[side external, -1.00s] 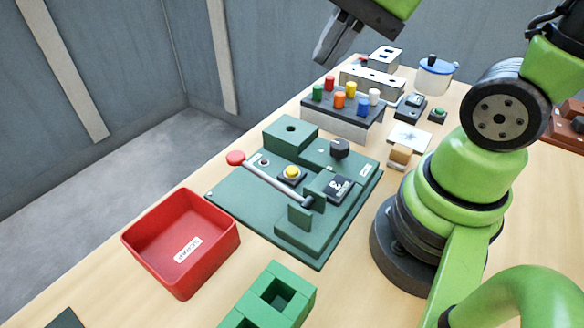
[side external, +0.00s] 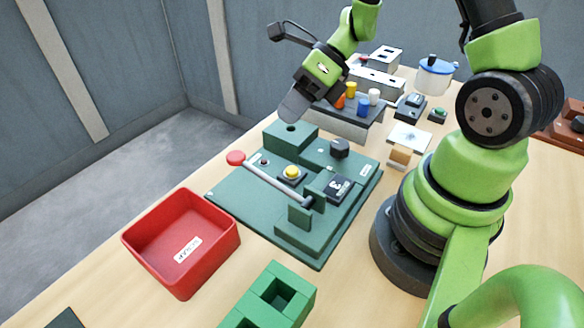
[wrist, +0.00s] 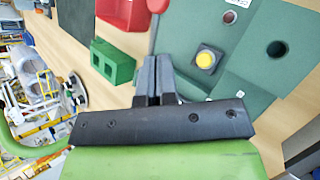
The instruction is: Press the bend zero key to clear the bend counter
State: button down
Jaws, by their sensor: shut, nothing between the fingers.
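The green bending fixture (side external: 235,197) lies flat on the bench. A yellow round key (side external: 291,172) in a dark square surround sits on it; it also shows in the wrist view (wrist: 205,61). No label marking it as bend zero is readable. A dark counter box (side external: 337,187) with a white digit, seemingly 3, stands right of the key. My gripper (side external: 291,108) is shut and empty, in the air above the fixture's raised rear block (side external: 290,137). It is apart from the key. In the wrist view the shut fingers (wrist: 158,67) point left of the key.
A lever with a red knob (side external: 236,158) crosses the fixture beside the key. A red scrap bin (side external: 180,245) and green hollow block (side external: 270,296) lie in front. Colored pegs on a rack (side external: 345,119) stand behind.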

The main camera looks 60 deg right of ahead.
aim_at(293, 167)
jog(key=shift+f, duration=4.4)
jog(key=shift+f, duration=0.4)
jog(key=shift+f, duration=0.6)
jog(key=shift+d+f, duration=0.1)
jog(key=shift+f, duration=0.05)
